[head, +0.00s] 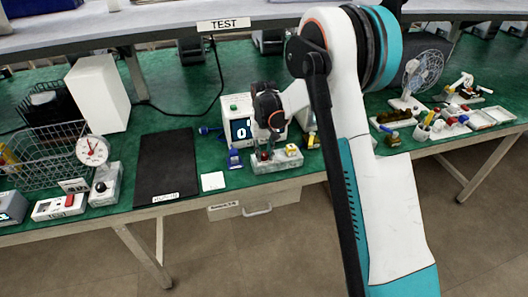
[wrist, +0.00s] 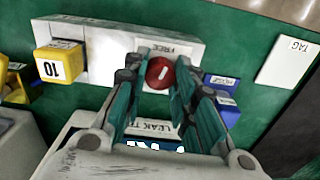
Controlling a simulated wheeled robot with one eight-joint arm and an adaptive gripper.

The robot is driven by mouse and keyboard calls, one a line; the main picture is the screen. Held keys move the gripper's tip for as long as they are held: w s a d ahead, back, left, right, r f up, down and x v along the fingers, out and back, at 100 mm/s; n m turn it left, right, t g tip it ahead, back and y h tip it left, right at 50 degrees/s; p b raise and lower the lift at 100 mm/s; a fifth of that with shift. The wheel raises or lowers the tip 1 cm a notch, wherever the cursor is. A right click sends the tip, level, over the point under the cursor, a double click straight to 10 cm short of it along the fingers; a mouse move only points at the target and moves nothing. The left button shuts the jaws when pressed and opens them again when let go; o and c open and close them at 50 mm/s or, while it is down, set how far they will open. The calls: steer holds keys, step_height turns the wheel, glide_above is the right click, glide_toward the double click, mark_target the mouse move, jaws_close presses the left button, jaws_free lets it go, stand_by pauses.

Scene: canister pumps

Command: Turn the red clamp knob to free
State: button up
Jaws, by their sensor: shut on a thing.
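The red clamp knob (wrist: 160,73) is round, with a short white mark that slants across its face. It sits on a pale grey fixture block (wrist: 106,52), above which a FREE label (wrist: 168,48) shows in the wrist view. My gripper (wrist: 161,82) has one finger on each side of the knob and is shut on it. In the head view my gripper (head: 266,148) points down at the grey block (head: 276,167) on the green bench, and hides most of the knob. A yellow cube marked 10 (wrist: 59,62) stands on the same block.
A leak tester with a display (head: 241,131) stands just behind the block. Small blue parts (head: 235,159) and a white TAG card (head: 213,181) lie to its left in the head view, then a black mat (head: 167,165). Yellow parts (head: 312,140) stand close on the right.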

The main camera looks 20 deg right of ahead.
mark_target(264, 154)
steer(key=shift+n, duration=1.4)
steer(key=o, duration=1.1)
step_height(264, 154, up, 12)
